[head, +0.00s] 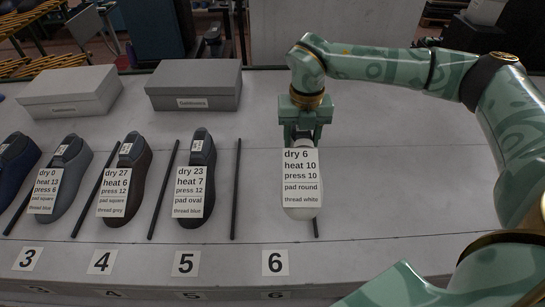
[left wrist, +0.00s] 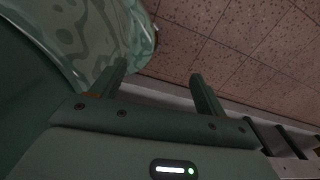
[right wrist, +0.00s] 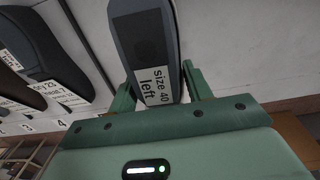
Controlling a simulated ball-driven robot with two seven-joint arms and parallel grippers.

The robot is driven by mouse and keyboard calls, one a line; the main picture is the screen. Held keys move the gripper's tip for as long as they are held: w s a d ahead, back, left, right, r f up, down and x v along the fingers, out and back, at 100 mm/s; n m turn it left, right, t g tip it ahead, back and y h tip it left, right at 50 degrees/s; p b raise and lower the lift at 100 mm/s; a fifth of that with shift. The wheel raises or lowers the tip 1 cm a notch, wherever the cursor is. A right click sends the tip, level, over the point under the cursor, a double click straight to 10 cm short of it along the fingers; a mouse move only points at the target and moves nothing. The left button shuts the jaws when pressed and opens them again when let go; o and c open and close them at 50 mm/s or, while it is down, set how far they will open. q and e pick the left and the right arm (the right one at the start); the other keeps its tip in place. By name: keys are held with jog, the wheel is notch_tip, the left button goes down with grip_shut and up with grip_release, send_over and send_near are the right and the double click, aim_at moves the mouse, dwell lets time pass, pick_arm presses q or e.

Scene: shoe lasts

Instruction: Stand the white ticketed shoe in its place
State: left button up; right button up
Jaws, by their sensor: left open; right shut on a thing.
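The white shoe (head: 300,213) carries a ticket (head: 300,178) reading dry 6, heat 10, press 10, pad round, thread white. My right gripper (head: 303,130) is shut on it from behind, and its toe points to the table's front edge. It is above the number 6 label (head: 275,263) in the head view, a little to the right. I cannot tell whether it touches the table. In the right wrist view the shoe (right wrist: 145,35) is between the fingers, with a "size 40 left" label. My left gripper (left wrist: 158,72) is open and empty, over speckled floor.
Dark shoes with tickets stand in a row by labels 3, 4 (head: 101,263) and 5 (head: 186,263), with thin black rods between them. One rod (head: 236,190) is left of the white shoe; another (head: 316,228) is partly hidden by it. Two grey boxes (head: 193,85) stand behind. The table's right is bare.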

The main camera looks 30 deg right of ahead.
jog(key=w+a+f, duration=0.1)
jog(key=w+f, duration=0.1)
jog(key=w+a+f+b, duration=0.1)
jog(key=w+f, duration=0.1)
jog(key=w+a+f+b, duration=0.1)
jog(key=w+a+f, duration=0.1)
jog(key=f, duration=0.1)
jog(key=shift+w+f, duration=0.1)
jog(key=shift+w, duration=0.15)
notch_tip(320, 180, down, 3)
jog(key=shift+f, duration=0.1)
pick_arm(q)
jog(key=f, duration=0.2)
jog(key=shift+w+d+f, duration=0.2)
jog(key=shift+f, duration=0.1)
pick_arm(e)
jog(key=o, duration=1.5)
pick_arm(q)
jog(key=shift+w+r+p, duration=0.15)
jog(key=shift+r+p, duration=0.6)
jog(key=shift+r, duration=0.2)
pick_arm(e)
jog(key=shift+o, duration=0.2)
notch_tip(320, 180, up, 12)
pick_arm(q)
jog(key=shift+r, duration=0.1)
pick_arm(e)
jog(key=shift+r, duration=0.2)
